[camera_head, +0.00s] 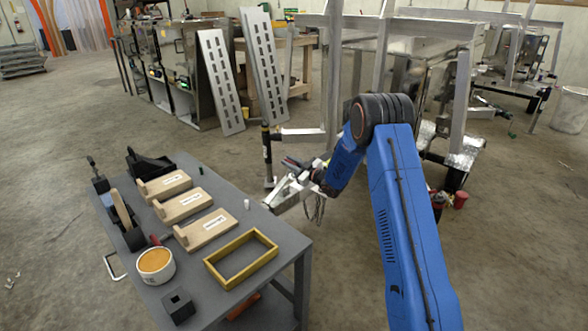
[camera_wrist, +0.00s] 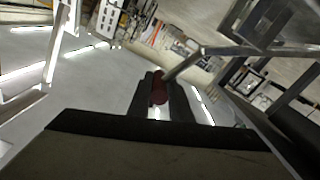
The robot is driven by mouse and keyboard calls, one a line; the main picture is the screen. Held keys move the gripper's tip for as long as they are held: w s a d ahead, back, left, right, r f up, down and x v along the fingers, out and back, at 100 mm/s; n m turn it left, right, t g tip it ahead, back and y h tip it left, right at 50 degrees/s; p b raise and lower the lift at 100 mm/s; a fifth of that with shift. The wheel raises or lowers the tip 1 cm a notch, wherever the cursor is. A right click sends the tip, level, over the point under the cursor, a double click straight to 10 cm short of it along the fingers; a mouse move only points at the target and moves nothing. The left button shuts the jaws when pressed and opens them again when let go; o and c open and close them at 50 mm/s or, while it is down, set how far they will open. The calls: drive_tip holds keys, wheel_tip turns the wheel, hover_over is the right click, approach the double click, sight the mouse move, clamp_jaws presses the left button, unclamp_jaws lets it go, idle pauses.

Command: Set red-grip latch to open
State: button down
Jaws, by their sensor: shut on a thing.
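The red grip (camera_wrist: 159,88) of the latch shows in the wrist view between the two dark fingers of my gripper (camera_wrist: 160,95). My gripper is shut on it. A grey metal bar (camera_wrist: 182,66) runs from beside the grip toward the upper right. In the head view my gripper (camera_head: 293,164) is small and partly dark, above a pale metal coupler (camera_head: 288,192) near the table's far right corner. The latch's angle cannot be told there, since the grip is small and partly hidden.
A grey table (camera_head: 280,232) stands at the lower left with several wooden blocks, a yellow frame (camera_head: 242,257) and a white tub (camera_head: 155,267). An upright jack post (camera_head: 267,155) stands left of my gripper. Aluminium trailer frames (camera_head: 333,75) stand behind. Open floor lies at left.

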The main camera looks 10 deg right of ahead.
drive_tip(key=s+a+r+n, duration=0.4)
drive_tip(key=s+a+n, duration=0.7)
drive_tip(key=a, duration=0.6)
drive_tip(key=shift+s+a+n, duration=0.25)
drive_tip(key=shift+s+n, duration=0.05)
drive_tip(key=shift+s, duration=0.75)
drive_tip(key=c, duration=1.7)
unclamp_jaws()
drive_tip(key=shift+f, duration=0.1)
drive_tip(key=shift+w+r, duration=0.1)
drive_tip(key=shift+r, duration=0.2)
drive_tip(key=v, duration=1.7)
drive_tip(key=shift+d, duration=0.1)
